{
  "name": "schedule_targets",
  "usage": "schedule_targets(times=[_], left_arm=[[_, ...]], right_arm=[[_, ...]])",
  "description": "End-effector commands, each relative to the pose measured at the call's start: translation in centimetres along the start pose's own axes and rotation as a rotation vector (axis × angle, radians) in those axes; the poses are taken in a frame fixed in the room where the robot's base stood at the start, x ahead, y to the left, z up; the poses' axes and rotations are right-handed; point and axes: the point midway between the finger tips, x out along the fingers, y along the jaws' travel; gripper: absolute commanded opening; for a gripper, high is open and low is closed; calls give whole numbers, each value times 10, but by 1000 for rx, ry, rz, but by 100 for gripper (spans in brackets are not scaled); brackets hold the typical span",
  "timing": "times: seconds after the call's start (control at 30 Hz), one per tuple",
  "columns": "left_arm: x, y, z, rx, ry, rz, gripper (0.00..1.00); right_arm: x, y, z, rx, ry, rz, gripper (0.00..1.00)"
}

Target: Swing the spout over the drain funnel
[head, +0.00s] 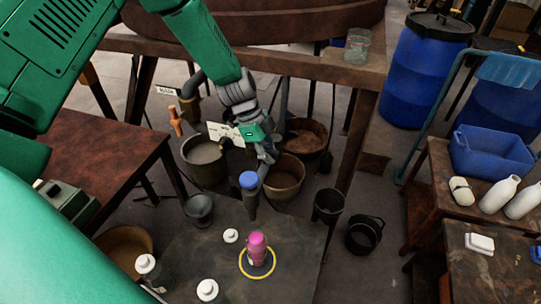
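A dark grey pipe (191,84) with an orange handle (176,121) stands behind the table beside a small white label; it looks like the spout. A dark grey cup-shaped piece (200,208) at the near table's left back edge may be the drain funnel. My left gripper (268,154) points down above the back edge of the near table, right of the pipe and apart from it. Its fingers are dark and small, so whether they are open is unclear. A blue-topped dark post (249,189) is just below and left of it; contact cannot be told. My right gripper is out of view.
The near table (190,258) carries a pink bottle (257,247) in a yellow ring and several white-capped bottles. Vats (205,160) stand behind it. A black bucket (364,235) is on the floor at right. Blue drums (421,70) stand back right.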

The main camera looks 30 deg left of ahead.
Motion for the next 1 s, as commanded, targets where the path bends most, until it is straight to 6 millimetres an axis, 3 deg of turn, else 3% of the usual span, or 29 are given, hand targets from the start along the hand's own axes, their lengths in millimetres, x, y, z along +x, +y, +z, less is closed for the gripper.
schedule_targets(times=[0.13, 0.23, 0.67, 1.0], left_arm=[[-3, -6, 0, 7, -4, -17, 0], [-3, -6, 0, 6, -3, -16, 37], [-10, -2, -1, 3, 0, -9, 37], [-77, -4, 0, 4, 2, -12, 37]], right_arm=[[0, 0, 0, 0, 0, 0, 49], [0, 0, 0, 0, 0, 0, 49], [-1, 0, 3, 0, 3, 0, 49], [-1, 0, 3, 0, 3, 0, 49]])
